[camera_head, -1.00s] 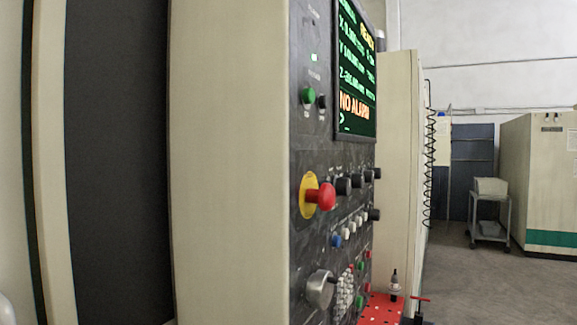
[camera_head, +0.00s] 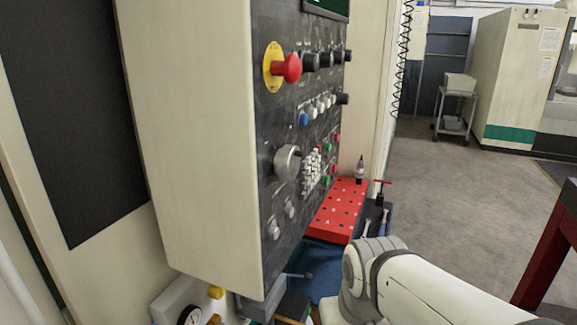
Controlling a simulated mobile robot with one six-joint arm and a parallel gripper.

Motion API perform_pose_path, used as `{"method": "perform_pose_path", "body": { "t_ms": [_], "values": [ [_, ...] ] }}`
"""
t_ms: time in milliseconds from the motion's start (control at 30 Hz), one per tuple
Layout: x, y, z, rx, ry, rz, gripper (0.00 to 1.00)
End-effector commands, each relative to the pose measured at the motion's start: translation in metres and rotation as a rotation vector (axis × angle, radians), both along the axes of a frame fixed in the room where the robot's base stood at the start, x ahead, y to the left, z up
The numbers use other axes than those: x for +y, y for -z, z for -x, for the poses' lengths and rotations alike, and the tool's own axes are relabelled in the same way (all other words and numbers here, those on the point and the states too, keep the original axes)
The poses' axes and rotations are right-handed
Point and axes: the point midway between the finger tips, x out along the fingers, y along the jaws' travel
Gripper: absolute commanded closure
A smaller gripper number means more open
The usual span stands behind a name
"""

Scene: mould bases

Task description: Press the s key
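The control panel (camera_head: 258,150) of a large beige machine fills the left middle of the view, seen at a steep slant. A block of small pale keys (camera_head: 312,168) sits low on it, right of a large silver knob (camera_head: 288,163). The key letters are too small to read, so I cannot tell which is the s key. My arm comes in from the lower right, below and right of the panel, apart from the keys. My gripper is not in view.
A red emergency button (camera_head: 292,68) sticks out from the panel. A red perforated tray (camera_head: 340,205) with a small bottle (camera_head: 360,170) stands below and right of the keys. Open floor (camera_head: 450,190) lies to the right.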

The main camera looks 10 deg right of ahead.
Motion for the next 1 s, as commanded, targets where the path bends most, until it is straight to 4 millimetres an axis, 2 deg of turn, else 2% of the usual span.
{"method": "perform_pose_path", "body": {
  "t_ms": [133, 767, 1000],
  "values": [
    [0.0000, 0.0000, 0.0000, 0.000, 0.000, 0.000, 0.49],
    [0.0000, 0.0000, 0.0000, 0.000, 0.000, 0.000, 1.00],
    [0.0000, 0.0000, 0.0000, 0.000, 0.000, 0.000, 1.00]
  ]
}}
